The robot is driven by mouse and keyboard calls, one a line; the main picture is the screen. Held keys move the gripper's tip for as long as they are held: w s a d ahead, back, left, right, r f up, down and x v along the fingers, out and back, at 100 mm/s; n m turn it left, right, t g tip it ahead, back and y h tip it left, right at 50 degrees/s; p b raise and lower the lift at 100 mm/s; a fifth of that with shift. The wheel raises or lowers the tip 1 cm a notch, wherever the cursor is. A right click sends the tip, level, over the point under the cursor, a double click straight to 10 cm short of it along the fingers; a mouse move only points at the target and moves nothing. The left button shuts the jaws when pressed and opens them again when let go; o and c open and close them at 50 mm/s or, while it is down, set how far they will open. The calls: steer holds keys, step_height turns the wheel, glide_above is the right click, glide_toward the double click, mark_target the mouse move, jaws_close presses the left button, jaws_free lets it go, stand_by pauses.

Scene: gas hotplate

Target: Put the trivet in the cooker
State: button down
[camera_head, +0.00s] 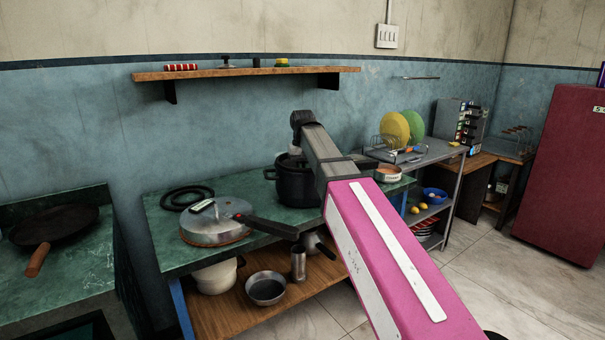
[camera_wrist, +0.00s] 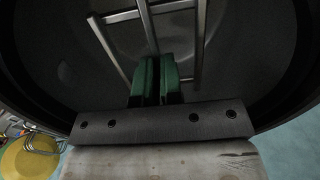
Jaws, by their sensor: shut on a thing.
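The cooker (camera_head: 293,188) is a dark open pot on the green counter, partly behind my arm; its dark inner wall fills much of the wrist view (camera_wrist: 285,75). My gripper (camera_wrist: 156,75) points into the pot, with its green fingertips close together on a bar of the trivet. The trivet (camera_wrist: 151,28) is a frame of thin metal bars inside the pot's rim. I cannot tell whether it touches the pot's floor. In the head view the trivet and the fingertips are hidden by the pot and my arm.
A pressure cooker lid (camera_head: 213,226) with a long dark handle and a black ring (camera_head: 187,198) lie left of the pot. A bowl (camera_head: 387,174) stands to its right. A wall shelf (camera_head: 245,72) hangs behind and above. Pots sit on the lower shelf.

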steer(key=shift+f, duration=0.5)
steer(key=shift+f, duration=0.4)
steer(key=shift+f, duration=0.2)
steer(key=c, duration=1.3)
jaws_free()
steer(key=shift+r, duration=0.1)
